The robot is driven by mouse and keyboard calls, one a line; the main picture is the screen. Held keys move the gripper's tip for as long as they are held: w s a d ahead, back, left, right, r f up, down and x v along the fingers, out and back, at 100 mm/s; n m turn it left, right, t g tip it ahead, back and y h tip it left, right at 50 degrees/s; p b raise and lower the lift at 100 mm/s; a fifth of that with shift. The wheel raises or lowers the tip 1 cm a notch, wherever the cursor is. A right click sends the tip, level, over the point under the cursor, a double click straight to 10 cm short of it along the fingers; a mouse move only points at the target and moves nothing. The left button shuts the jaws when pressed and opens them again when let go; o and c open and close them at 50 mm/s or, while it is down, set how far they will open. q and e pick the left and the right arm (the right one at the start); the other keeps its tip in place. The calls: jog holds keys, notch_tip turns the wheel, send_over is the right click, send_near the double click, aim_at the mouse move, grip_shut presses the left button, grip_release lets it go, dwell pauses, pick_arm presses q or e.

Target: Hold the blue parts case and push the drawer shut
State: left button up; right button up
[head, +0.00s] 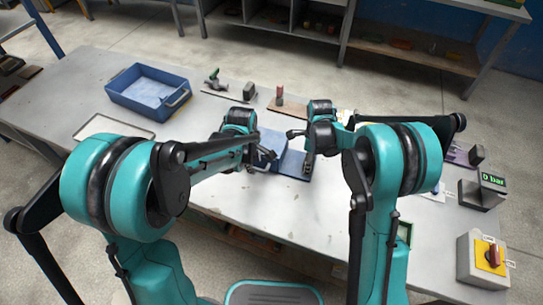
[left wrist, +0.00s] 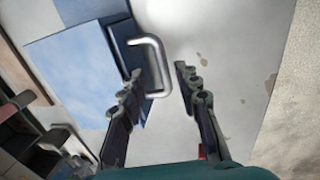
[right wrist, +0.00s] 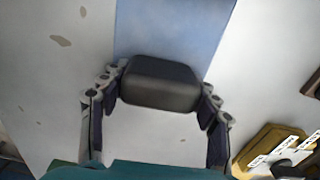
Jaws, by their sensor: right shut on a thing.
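The blue parts case (head: 292,163) lies on the grey table between my two grippers. Its flat blue top also shows in the left wrist view (left wrist: 75,72) and the right wrist view (right wrist: 172,30). The drawer's dark blue front (left wrist: 126,50) carries a metal loop handle (left wrist: 160,65). How far the drawer stands out is unclear. My left gripper (left wrist: 158,80) is open, its fingertips on either side of the handle's outer end. My right gripper (right wrist: 161,84) is shut on the black block-like grip (right wrist: 160,88) at the case's other end.
A blue bin (head: 150,90) and a pale tray (head: 112,128) are at the table's left. Small tools stand along the back. A display box (head: 480,193) and a yellow-faced switch box (head: 484,260) are at the right. The front middle is clear.

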pick_arm(q)
notch_tip(320, 180, up, 10)
jog(key=s, duration=0.2)
jog(key=shift+a+r, duration=0.15)
jog(key=shift+a, duration=0.15)
pick_arm(e)
jog(key=o, duration=1.7)
jog(key=shift+c, duration=0.2)
pick_arm(q)
jog(key=shift+w, duration=0.1)
